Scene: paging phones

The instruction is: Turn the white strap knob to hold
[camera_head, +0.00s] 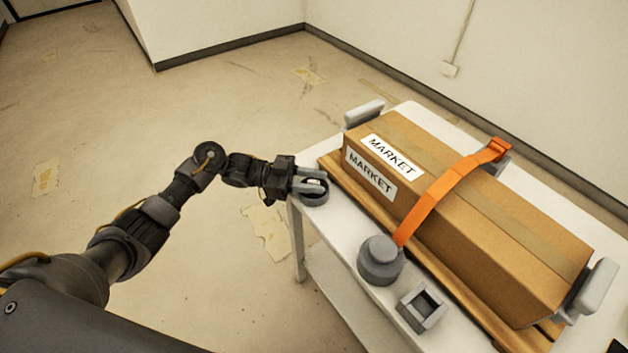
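The white strap knob (315,182) is small and pale and sits on a dark round base at the near left corner of the white table. My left gripper (312,183) is at this knob, with one grey finger on each side of it. The fingers hide much of the knob, and I cannot tell whether they press on it. The knob's pointing direction and any hold mark are not readable. An orange strap (440,187) runs over the cardboard box (490,222) down to a grey round drum (380,259). My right gripper is not in view.
The box, with two MARKET labels, lies on a wooden board on the white table (430,120). Grey end pieces stand at the box's ends (364,113) (594,289). A grey square socket (421,306) is near the drum. The floor on the left is open.

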